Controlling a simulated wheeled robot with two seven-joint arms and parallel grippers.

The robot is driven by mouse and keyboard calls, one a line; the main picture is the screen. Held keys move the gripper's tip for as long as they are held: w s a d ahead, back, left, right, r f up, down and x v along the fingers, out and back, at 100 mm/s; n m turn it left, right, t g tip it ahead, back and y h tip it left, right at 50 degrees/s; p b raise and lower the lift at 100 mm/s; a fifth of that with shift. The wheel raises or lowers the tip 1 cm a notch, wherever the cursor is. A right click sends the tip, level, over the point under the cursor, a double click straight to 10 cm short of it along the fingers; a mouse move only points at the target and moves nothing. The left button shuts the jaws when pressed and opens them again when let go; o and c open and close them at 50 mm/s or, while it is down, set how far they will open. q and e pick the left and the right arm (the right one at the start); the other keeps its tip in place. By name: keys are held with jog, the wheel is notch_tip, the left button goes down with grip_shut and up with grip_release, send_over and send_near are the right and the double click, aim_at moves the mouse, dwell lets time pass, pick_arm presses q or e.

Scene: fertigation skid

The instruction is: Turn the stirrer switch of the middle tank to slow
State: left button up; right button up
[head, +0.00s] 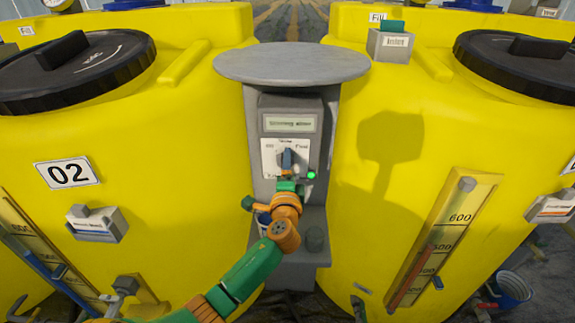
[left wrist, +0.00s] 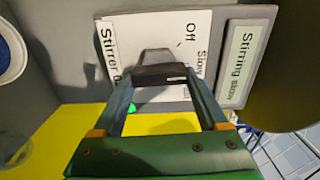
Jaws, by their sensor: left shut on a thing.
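The stirrer switch is on a white plate (head: 270,147) marked Off, Slow and Fast, on a grey pillar between two yellow tanks. My left gripper (head: 287,162) is at the switch, its fingers shut on the dark knob (left wrist: 160,76), seen in the left wrist view. Fingers and arm hide part of the knob and plate, so its exact pointing is hard to read. The display (left wrist: 236,64) above the plate reads "Stirring slow"; it also shows in the head view (head: 290,123). A green lamp (head: 311,175) is lit beside the plate. My right gripper is not in view.
The left yellow tank (head: 190,170) carries label 02 (head: 67,172). The right yellow tank (head: 400,230) has a level gauge (head: 445,240). A round grey top (head: 290,62) overhangs the panel. A grey ledge (head: 315,258) juts out below the switch.

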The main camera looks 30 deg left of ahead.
pick_arm(q)
jog(key=shift+m, duration=0.3)
jog(key=o, duration=1.3)
jog(key=v, duration=0.7)
